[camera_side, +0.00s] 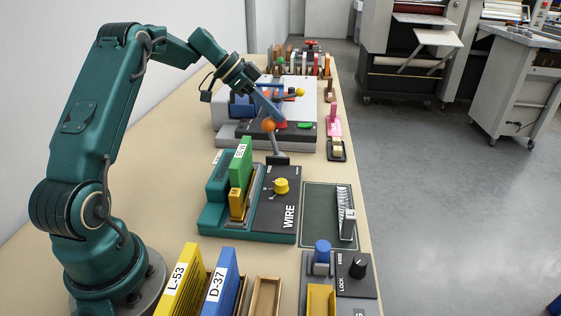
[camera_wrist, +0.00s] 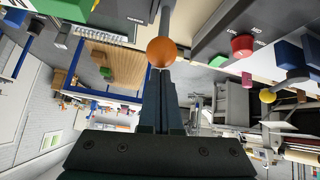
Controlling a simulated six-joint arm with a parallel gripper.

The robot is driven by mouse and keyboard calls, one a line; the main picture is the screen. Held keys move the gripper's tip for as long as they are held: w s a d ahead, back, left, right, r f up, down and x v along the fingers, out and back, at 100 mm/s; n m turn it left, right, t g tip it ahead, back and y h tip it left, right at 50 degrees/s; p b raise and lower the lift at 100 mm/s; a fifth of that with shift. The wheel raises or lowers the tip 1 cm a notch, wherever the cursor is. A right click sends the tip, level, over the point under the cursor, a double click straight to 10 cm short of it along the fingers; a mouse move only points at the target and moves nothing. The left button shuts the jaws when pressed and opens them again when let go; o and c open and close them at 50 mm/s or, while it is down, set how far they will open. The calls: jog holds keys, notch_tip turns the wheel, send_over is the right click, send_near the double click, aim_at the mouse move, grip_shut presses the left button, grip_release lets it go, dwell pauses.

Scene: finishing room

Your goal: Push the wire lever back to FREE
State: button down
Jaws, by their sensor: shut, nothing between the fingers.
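The wire lever is a grey rod with an orange ball (camera_side: 268,126) on top, rising from the far end of the black WIRE panel (camera_side: 274,205). The rod leans slightly left in the side view. My gripper (camera_side: 281,117) is shut and empty, pointing down close beside the ball. In the wrist view the orange ball (camera_wrist: 161,52) sits just beyond the shut fingertips (camera_wrist: 162,72); I cannot tell whether they touch it. No FREE mark beside this lever is readable.
Behind stands a grey machine with a yellow-ball lever (camera_side: 300,91) and a red knob (camera_wrist: 242,45). A green block (camera_side: 240,162) and yellow knob (camera_side: 281,186) stand nearer. A LOCK/FREE panel (camera_side: 355,285) with a black knob is at the front. Bare table lies left.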

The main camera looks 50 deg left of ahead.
dwell(0.3)
jog(key=shift+s+a+f, duration=0.2)
jog(key=shift+s+a, duration=0.4)
jog(key=shift+s+a+f, duration=0.2)
jog(key=shift+s+a, duration=0.35)
